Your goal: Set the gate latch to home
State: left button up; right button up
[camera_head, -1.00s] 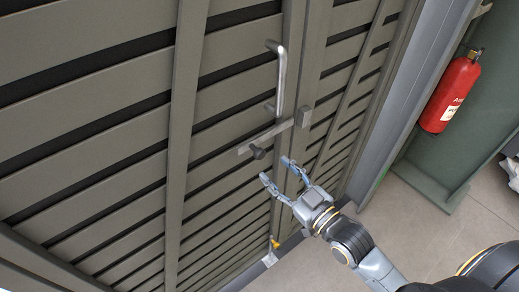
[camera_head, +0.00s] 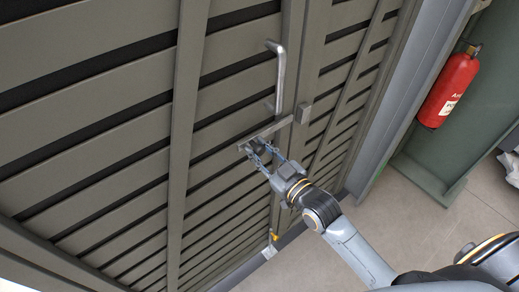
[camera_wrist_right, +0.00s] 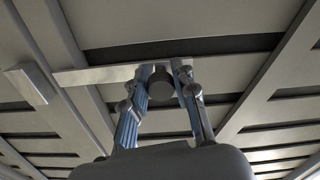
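The gate latch is a grey flat bar (camera_head: 279,125) with a dark round knob (camera_wrist_right: 161,84) near its left end in the head view. The bar lies slightly tilted across the gate, its right end close to a small grey block (camera_head: 303,113). My right gripper (camera_wrist_right: 165,72) is at the knob, with one finger on each side of it. It also shows in the head view (camera_head: 257,149), covering part of the knob. The fingertips look very close to the knob, but I cannot tell whether they press on it. My left gripper is not in view.
A bent metal handle (camera_head: 279,80) stands upright on the gate (camera_head: 130,110) just above the latch. A red fire extinguisher (camera_head: 450,88) hangs on a green wall at the right. Grey floor (camera_head: 420,215) is open at the lower right.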

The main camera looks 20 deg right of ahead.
aim_at(262, 136)
grip_shut()
jog(key=shift+w+d, duration=0.3)
jog(key=shift+d, duration=0.55)
jog(key=shift+w+d, duration=0.3)
jog(key=shift+d, duration=0.55)
jog(key=o, duration=0.8)
grip_release()
jog(key=shift+a, duration=0.1)
jog(key=shift+s, duration=0.15)
jog(key=v, duration=1.1)
jog(key=shift+s, duration=0.35)
